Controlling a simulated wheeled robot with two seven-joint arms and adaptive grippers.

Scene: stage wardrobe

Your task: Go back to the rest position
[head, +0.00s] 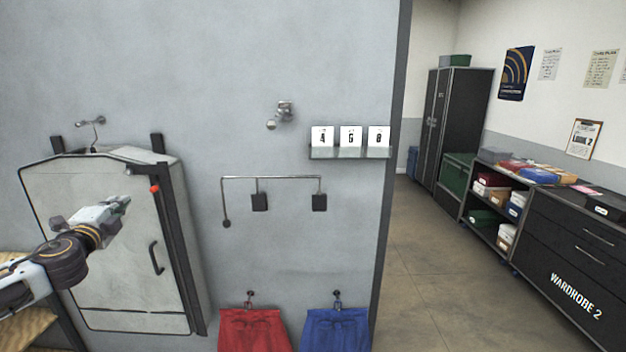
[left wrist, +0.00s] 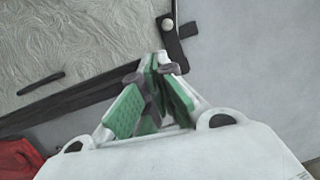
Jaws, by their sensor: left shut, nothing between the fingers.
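My left gripper (head: 122,203) is at the left of the head view, in front of the pale wall cabinet (head: 95,285). In the left wrist view its green-padded fingers (left wrist: 155,68) come together at the tips with nothing between them. The cabinet door, with a dark handle (head: 156,256), fills the upper left of the wrist view. I cannot tell whether the gripper touches the cabinet. My right gripper is in neither view.
A red garment (head: 253,330) and a blue garment (head: 336,331) hang low on the wall. A dark rail (head: 272,177), a wall knob (head: 285,110) and a shelf (head: 350,153) with three cards are above. Open floor (head: 430,250) lies right, beside a dark counter (head: 560,230).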

